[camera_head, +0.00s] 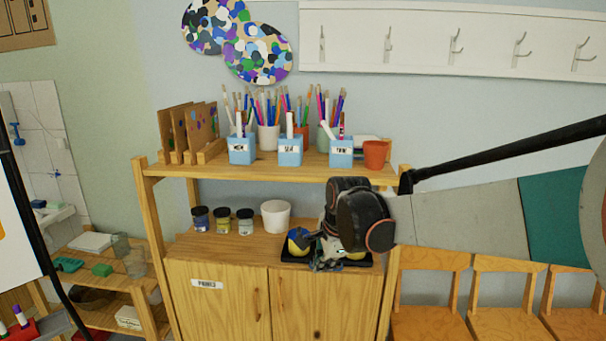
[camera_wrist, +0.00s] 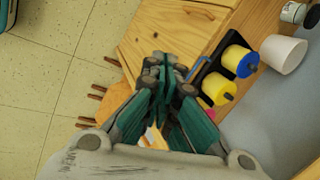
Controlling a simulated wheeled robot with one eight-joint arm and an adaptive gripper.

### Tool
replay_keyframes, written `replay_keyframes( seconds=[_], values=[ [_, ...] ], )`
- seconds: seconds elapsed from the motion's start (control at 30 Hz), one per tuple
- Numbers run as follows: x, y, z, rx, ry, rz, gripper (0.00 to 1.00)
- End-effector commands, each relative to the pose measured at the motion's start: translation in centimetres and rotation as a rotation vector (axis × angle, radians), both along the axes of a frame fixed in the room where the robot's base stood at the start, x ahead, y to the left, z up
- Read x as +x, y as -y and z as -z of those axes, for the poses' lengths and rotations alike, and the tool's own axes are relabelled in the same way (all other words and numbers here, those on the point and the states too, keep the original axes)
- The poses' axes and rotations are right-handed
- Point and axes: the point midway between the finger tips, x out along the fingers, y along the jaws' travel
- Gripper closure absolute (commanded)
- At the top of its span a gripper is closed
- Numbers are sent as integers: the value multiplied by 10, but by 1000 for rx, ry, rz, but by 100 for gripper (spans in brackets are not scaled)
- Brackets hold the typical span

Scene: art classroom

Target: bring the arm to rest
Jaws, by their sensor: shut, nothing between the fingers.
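My arm reaches in from the right in the head view. My gripper (camera_head: 328,254) is in front of the wooden cabinet (camera_head: 222,297), near the front edge of its middle shelf. In the wrist view my gripper (camera_wrist: 165,75) has its fingers together, with nothing between them. A black tray (camera_head: 287,262) holding yellow and blue rolls lies on the shelf beside and behind my gripper. The wrist joint hides part of this tray in the head view.
Paint jars (camera_head: 223,221) and a white tub (camera_head: 276,216) stand left on the shelf. The top board holds blue pencil boxes (camera_head: 242,150) and an orange cup (camera_head: 375,154). Wooden chairs (camera_head: 431,290) stand right.

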Motion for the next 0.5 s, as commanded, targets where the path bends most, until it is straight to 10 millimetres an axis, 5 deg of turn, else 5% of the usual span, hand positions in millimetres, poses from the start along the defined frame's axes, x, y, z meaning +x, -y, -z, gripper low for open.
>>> replay_keyframes(
  seconds=[0.2,0.5],
  values=[
    [-60,42,-34,-120,86,-230,100],
    [-143,90,-54,-316,191,-548,100]
  ],
)
